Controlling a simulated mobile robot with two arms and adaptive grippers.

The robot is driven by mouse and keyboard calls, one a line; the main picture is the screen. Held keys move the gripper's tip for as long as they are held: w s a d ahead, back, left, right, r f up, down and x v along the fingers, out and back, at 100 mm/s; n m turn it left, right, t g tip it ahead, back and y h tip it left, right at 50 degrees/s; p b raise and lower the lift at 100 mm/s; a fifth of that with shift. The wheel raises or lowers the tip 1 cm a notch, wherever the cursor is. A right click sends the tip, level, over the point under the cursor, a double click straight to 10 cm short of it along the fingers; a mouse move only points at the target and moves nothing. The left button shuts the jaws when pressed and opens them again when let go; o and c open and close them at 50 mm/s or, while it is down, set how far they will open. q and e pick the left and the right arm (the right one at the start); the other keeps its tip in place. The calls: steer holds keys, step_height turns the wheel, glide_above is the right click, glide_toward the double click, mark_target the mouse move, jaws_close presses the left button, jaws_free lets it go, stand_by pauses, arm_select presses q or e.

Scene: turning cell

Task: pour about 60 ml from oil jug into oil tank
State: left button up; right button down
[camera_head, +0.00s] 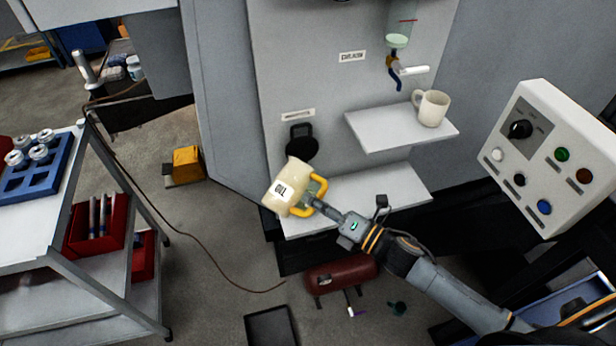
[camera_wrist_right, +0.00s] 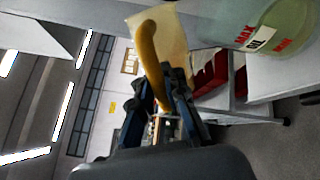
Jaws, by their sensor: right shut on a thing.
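The cream oil jug (camera_head: 284,187), marked OIL, is in the middle of the head view, with its yellow handle (camera_head: 318,188) on the right. My right gripper (camera_head: 311,201) is shut on that handle and holds the jug tilted, in front of the machine. The handle also shows in the right wrist view (camera_wrist_right: 150,50). A black round filler (camera_head: 302,149) with a raised lid is just above the jug in the picture; contact cannot be told. A greenish clear vessel marked MAX, OIL and MIN (camera_wrist_right: 280,22) shows close by in the wrist view. No oil stream is visible. My left gripper is out of view.
A white mug (camera_head: 432,108) stands on the upper shelf (camera_head: 385,128) below a tap (camera_head: 393,72). A lower shelf (camera_head: 385,192) is behind my right gripper. A control box (camera_head: 550,155) is at right. A cart (camera_head: 50,235) is at left.

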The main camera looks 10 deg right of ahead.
steer(key=shift+w+r+p, duration=0.1)
steer(key=shift+r+p, duration=0.2)
steer(key=shift+r, duration=0.05)
steer(key=shift+m+y, duration=0.3)
steer(key=shift+y, duration=0.2)
steer(key=shift+r+t+p, duration=0.3)
steer(key=shift+t+p, duration=0.05)
steer(key=shift+t, duration=0.05)
steer(key=shift+w+d+f+m+t+y, duration=0.1)
steer(key=shift+f+m+t+y, duration=0.1)
steer(key=shift+m, duration=0.45)
steer(key=shift+d+f+m+t+y, duration=0.1)
steer(key=shift+f+m, duration=0.1)
steer(key=shift+m, duration=0.45)
steer(key=shift+r+m, duration=0.2)
steer(key=shift+m, duration=0.1)
stand_by(0.6)
steer(key=f+n+b, duration=0.1)
steer(key=n+b, duration=0.1)
steer(key=f+n+b, duration=0.1)
steer(key=shift+s+a+f+n, duration=0.25)
steer(key=shift+a+f+n, duration=0.05)
steer(key=shift+a+n, duration=0.1)
steer(key=shift+r+n+g+p, duration=0.3)
steer(key=shift+r+n+g, duration=0.15)
steer(key=shift+n, duration=0.35)
